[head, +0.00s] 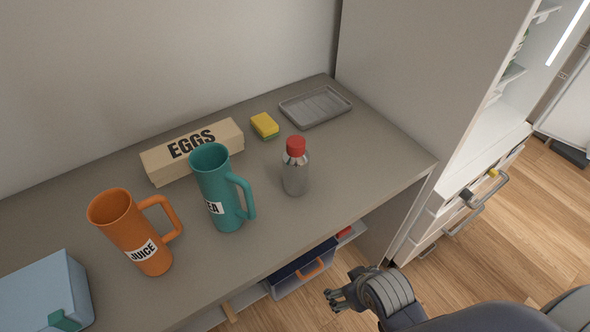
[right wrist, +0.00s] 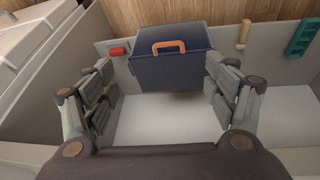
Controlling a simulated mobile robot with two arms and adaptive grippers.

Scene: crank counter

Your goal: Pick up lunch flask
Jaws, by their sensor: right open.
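The lunch flask (head: 296,172), a grey metal bottle with a red cap, stands upright on the counter (head: 345,165), right of the teal mug. My right gripper (head: 332,299) is in front of the counter, below its top, apart from the flask. In the right wrist view my right gripper (right wrist: 165,95) is open with nothing between its fingers. The flask does not show in that view. My left gripper is not in view.
A teal mug (head: 218,190), an orange mug (head: 130,235), an egg box (head: 193,150), a sponge (head: 265,125), a grey tray (head: 316,106) and a blue box (head: 45,295) are on the counter. A dark blue bin (right wrist: 168,62) with an orange handle sits underneath. Counter space right of the flask is clear.

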